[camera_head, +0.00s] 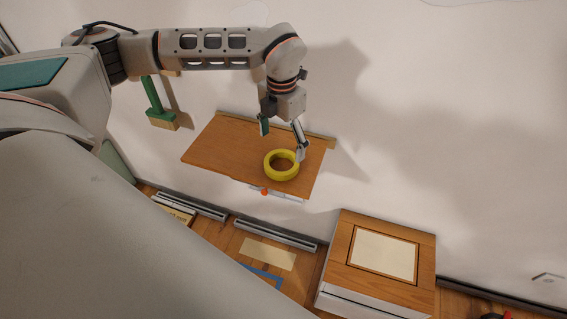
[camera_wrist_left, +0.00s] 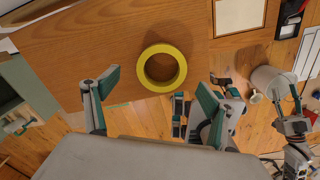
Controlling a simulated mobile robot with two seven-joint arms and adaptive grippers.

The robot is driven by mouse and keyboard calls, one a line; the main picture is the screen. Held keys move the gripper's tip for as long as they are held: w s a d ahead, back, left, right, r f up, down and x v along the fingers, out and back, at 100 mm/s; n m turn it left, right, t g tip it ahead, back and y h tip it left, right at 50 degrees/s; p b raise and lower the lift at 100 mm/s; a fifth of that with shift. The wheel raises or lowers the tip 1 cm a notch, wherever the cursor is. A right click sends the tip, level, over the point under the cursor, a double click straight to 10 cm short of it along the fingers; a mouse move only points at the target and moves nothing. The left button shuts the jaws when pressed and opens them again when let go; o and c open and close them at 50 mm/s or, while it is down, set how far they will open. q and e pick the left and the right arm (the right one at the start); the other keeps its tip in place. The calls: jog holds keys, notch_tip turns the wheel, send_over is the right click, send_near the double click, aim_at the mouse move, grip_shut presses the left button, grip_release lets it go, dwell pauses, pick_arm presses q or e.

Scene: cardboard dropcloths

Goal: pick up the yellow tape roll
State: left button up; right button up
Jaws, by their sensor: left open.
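A yellow tape roll (camera_head: 282,165) lies flat on a small wooden table top (camera_head: 222,147) in the head view. In the left wrist view the yellow tape roll (camera_wrist_left: 162,49) shows as a full ring ahead of the fingers, near the edge of the wood. My left gripper (camera_head: 281,134) is open and empty above the table top. One finger comes close to the roll in the head view; I cannot tell if they touch. In the left wrist view the left gripper's fingers (camera_wrist_left: 152,93) are spread wide, with the roll beyond them.
A wooden-topped cabinet with a pale panel (camera_head: 383,254) stands at the lower right. A green-handled brush (camera_head: 155,104) is near the wall at left. A small orange thing (camera_head: 265,191) sits by the table's front edge. The wood left of the roll is clear.

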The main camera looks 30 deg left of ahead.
aim_at(283, 166)
pick_arm(q)
jog(key=f, duration=0.6)
jog(key=shift+w+d+f, duration=0.1)
jog(key=shift+d+f, duration=0.1)
jog(key=c, duration=1.2)
